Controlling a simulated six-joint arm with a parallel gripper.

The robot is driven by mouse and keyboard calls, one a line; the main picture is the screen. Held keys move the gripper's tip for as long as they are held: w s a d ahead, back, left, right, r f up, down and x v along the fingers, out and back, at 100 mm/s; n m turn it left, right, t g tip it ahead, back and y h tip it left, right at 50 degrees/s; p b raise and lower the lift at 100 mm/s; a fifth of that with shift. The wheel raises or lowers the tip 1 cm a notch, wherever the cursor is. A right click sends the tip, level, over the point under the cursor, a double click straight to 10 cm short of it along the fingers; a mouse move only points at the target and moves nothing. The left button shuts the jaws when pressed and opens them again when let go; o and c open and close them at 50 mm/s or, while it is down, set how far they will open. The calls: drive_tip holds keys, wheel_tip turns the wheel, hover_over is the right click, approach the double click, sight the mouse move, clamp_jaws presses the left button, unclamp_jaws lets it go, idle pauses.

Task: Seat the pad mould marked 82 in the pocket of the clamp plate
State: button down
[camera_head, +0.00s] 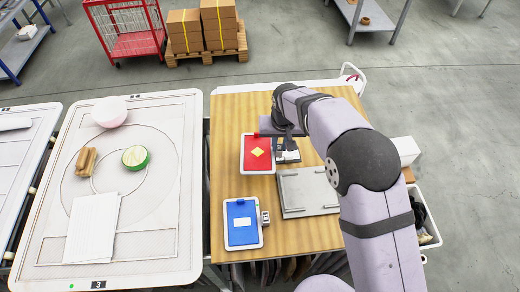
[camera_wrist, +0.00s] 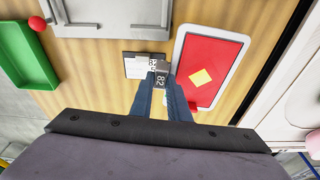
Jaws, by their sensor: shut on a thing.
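My gripper (camera_wrist: 162,88) is shut on a small grey block, the pad mould marked 82 (camera_wrist: 161,79), with the number facing the wrist camera. Behind it lies a flat white and dark piece (camera_wrist: 137,66), partly hidden by the fingers; a second marking shows next to the mould, too small to read surely. I cannot tell whether the mould touches the surface below. The grey clamp plate (camera_head: 308,190), with raised bars, lies on the wooden table to the right and front of the gripper in the head view. It also shows at the top of the wrist view (camera_wrist: 110,12).
A red pad with a yellow diamond (camera_head: 257,153) lies just left of the gripper. A blue pad (camera_head: 242,222) and a small grey block (camera_head: 265,218) are nearer. A green tray (camera_wrist: 30,65) and red ball (camera_wrist: 37,23) show in the wrist view. Bare wood (camera_head: 228,120) surrounds them.

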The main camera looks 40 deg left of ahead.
drive_tip(key=w+d+r+m, duration=0.2)
drive_tip(key=w+d+m, duration=0.1)
drive_tip(key=w+d, duration=0.6)
drive_tip(key=s+n+g, duration=0.3)
drive_tip(key=s+n, duration=0.3)
drive_tip(key=n, duration=1.6)
drive_tip(key=shift+s+d+r+p, duration=0.15)
drive_tip(key=shift+d+p, duration=0.15)
drive_tip(key=shift+p, duration=0.15)
drive_tip(key=shift+f, duration=0.2)
drive_tip(key=shift+f+b, duration=1.45)
drive_tip(key=shift+f, duration=0.9)
drive_tip(key=shift+f+b, duration=0.9)
drive_tip(key=shift+b, duration=0.05)
drive_tip(key=c, duration=1.6)
unclamp_jaws()
